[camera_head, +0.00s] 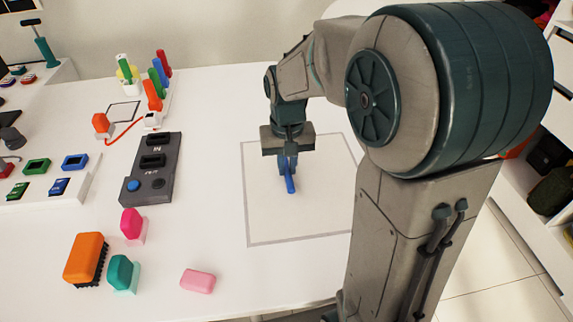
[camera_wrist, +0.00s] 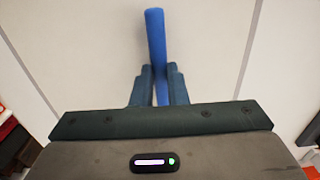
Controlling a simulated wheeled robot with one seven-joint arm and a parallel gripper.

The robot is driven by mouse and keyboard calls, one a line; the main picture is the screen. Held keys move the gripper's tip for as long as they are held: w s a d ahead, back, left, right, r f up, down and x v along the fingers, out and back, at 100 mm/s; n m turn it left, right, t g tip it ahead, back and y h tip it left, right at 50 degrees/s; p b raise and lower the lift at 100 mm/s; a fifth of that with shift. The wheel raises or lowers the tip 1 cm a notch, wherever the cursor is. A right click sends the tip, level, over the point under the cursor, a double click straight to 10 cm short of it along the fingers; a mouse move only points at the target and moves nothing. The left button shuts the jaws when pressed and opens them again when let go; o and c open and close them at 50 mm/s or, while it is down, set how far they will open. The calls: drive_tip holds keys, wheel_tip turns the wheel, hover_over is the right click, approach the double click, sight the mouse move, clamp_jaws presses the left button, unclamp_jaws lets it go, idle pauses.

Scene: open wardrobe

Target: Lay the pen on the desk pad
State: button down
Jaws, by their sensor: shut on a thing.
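The blue pen (camera_head: 290,184) is held in my gripper (camera_head: 288,163), over the desk pad (camera_head: 265,228). The pad is a white sheet with a thin grey border on the white table; my arm hides its right part. In the wrist view the pen (camera_wrist: 155,38) sticks out beyond the fingers of my gripper (camera_wrist: 160,85), which are shut on it. I cannot tell whether the pen touches the pad.
A dark control box (camera_head: 152,165) stands left of the pad. An orange brush (camera_head: 85,258), a pink eraser (camera_head: 197,281), a magenta piece (camera_head: 131,223) and a teal piece (camera_head: 121,271) lie at the front left. Coloured markers (camera_head: 157,80) stand at the back.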

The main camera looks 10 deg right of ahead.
sight(287, 169)
drive_tip(key=shift+f, duration=0.2)
drive_tip(key=shift+f, duration=0.15)
drive_tip(key=c, duration=1.4)
unclamp_jaws()
drive_tip(key=shift+c, duration=0.2)
wheel_tip(287, 169, up, 12)
drive_tip(key=p, duration=0.1)
drive_tip(key=s+f+t, duration=0.1)
drive_tip(key=s+f, duration=0.1)
drive_tip(key=s, duration=0.2)
drive_tip(key=s+d+f, duration=0.1)
drive_tip(key=s+f, duration=0.1)
drive_tip(key=s, duration=0.3)
drive_tip(key=s+d+f+t, duration=0.1)
drive_tip(key=s+f, duration=0.1)
drive_tip(key=s, duration=0.2)
drive_tip(key=shift+s+d+f+n+t, duration=0.2)
drive_tip(key=shift+s+n+t, duration=0.1)
drive_tip(key=shift+s+n, duration=0.1)
drive_tip(key=shift+s+f, duration=0.2)
